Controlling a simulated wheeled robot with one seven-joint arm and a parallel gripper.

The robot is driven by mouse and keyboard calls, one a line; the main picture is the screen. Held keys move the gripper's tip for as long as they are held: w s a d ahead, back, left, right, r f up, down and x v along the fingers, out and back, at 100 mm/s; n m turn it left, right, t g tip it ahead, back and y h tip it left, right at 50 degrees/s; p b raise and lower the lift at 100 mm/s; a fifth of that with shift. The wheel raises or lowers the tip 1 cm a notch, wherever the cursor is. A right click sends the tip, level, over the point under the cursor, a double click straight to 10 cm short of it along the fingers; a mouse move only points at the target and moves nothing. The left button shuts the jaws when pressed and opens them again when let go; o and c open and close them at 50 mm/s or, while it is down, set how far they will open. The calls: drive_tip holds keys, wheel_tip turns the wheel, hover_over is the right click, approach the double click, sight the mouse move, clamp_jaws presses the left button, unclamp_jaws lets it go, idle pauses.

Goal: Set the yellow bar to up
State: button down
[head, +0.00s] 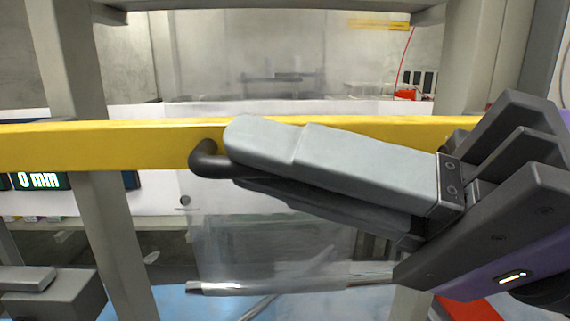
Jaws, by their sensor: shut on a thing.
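The yellow bar (80,145) runs level across the whole head view, a little above the middle. A dark rounded handle (206,160) sticks out from the bar left of centre. My gripper (232,155) comes in from the right, with its pale grey fingers shut on this handle. The fingers and the gripper body hide part of the bar and the right part of the handle.
Grey posts (75,70) stand at the left and right. A clear film sheet (265,245) hangs below the bar. A grey block (50,292) is at the lower left.

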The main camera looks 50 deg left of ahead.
drive_tip(key=shift+w+d+r, duration=0.1)
drive_tip(key=shift+r, duration=0.25)
drive_tip(key=c, duration=1.8)
unclamp_jaws()
drive_tip(key=shift+o, duration=0.2)
drive_tip(key=shift+f, duration=0.15)
drive_tip(key=b+v, duration=0.2)
drive_tip(key=v, duration=0.5)
drive_tip(key=shift+w+d+b, duration=0.15)
drive_tip(key=shift+d+b, duration=0.1)
drive_tip(key=shift+b, duration=0.15)
drive_tip(key=shift+f, duration=0.15)
